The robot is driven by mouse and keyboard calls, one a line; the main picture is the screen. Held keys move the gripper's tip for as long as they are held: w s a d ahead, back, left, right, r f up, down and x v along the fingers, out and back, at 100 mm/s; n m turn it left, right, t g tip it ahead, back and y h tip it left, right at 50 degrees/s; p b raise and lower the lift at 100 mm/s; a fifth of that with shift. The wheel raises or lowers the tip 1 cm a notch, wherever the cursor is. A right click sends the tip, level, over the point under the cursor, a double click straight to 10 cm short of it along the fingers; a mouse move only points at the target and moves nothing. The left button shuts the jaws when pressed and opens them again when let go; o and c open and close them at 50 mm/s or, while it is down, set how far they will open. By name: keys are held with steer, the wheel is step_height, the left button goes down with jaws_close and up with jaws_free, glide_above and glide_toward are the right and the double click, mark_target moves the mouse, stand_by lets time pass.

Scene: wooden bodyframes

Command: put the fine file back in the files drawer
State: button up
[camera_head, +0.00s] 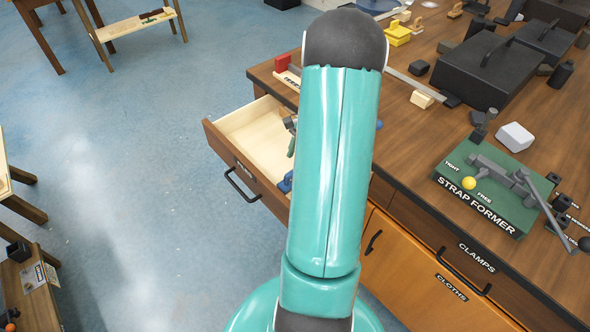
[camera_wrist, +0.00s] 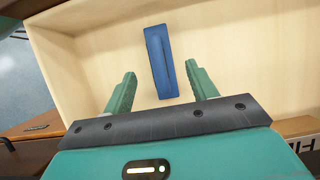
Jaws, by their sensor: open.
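The open drawer (camera_head: 232,160) sticks out from the left end of the wooden bench in the head view. Its pale wooden inside (camera_wrist: 240,55) fills most of the wrist view. A label beginning "FI" shows on its front edge at the lower right of that view. A blue elongated object (camera_wrist: 156,50), perhaps the fine file, lies on the drawer floor. My gripper (camera_wrist: 161,82) is open and empty, its green fingers apart above the drawer. The blue object's near end lies between the fingertips in the picture, with no visible grip. My arm hides part of the drawer in the head view.
The bench top holds a green strap former board (camera_head: 485,190), a white block (camera_head: 515,137), a dark toolbox (camera_head: 487,70) and a yellow item (camera_head: 398,34). Blue floor (camera_head: 130,180) is clear left of the drawer.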

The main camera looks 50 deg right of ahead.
steer(key=v, duration=0.5)
steer(key=shift+w+a+r, duration=0.15)
steer(key=shift+a+r, duration=0.05)
steer(key=w+a+r+n+h, duration=0.25)
steer(key=a+r+n, duration=0.35)
steer(key=a, duration=0.4)
steer(key=w+a+r+n+h, duration=0.1)
steer(key=w+a+r+n, duration=0.3)
steer(key=a+r, duration=0.5)
steer(key=s+a+r+n+t, duration=0.1)
steer(key=s+a+n, duration=0.2)
steer(key=a, duration=0.3)
steer(key=s+a+r+n+t, duration=0.2)
steer(key=a+n, duration=0.2)
steer(key=a, duration=0.3)
steer(key=s+a+r+n+t+h, duration=0.1)
steer(key=s+a+r+n, duration=0.1)
steer(key=a, duration=0.5)
steer(key=shift+s+r+n, duration=0.2)
steer(key=shift+s+n, duration=0.6)
